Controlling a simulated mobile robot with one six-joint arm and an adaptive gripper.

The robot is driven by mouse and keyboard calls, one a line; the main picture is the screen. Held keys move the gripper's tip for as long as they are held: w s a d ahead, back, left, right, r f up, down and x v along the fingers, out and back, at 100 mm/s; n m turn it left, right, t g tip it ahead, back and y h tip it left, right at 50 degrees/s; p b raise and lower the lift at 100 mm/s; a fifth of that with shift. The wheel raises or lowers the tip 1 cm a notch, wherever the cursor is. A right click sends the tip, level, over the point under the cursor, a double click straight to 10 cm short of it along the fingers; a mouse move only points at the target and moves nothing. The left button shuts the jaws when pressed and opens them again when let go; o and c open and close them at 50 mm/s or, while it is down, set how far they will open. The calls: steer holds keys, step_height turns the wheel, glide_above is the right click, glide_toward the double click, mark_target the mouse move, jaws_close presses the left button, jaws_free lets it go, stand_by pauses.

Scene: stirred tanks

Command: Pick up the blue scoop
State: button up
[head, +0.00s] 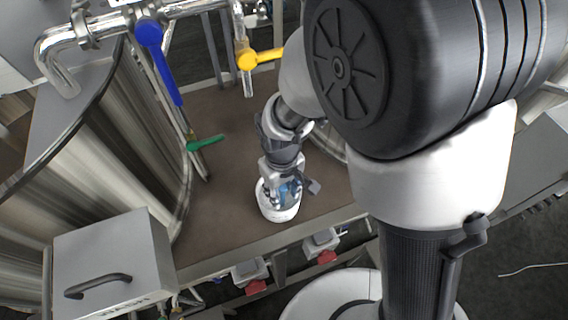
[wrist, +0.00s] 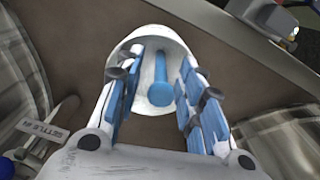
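The blue scoop (wrist: 160,88) shows in the wrist view as a blue handle with a round near end, pointing up at the camera. It stands in a white round container (wrist: 150,34) on the brown platform. My gripper (wrist: 163,66) is over the container, with its blue-padded fingers on either side of the handle. A gap shows on both sides, so the fingers are open and not touching it. In the head view my gripper (head: 283,186) is at the white container (head: 279,212). The scoop's lower part is hidden inside the container.
The brown platform (head: 225,110) is bare around the container. A large steel tank (head: 130,125) stands at left, with a grey box (head: 110,265) in front. Pipes with a blue valve handle (head: 160,65), yellow handle (head: 262,56) and green handle (head: 205,143) are nearby.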

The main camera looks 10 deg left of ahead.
steer(key=shift+f, duration=0.25)
steer(key=shift+s, duration=0.1)
steer(key=shift+c, duration=0.4)
jaws_close()
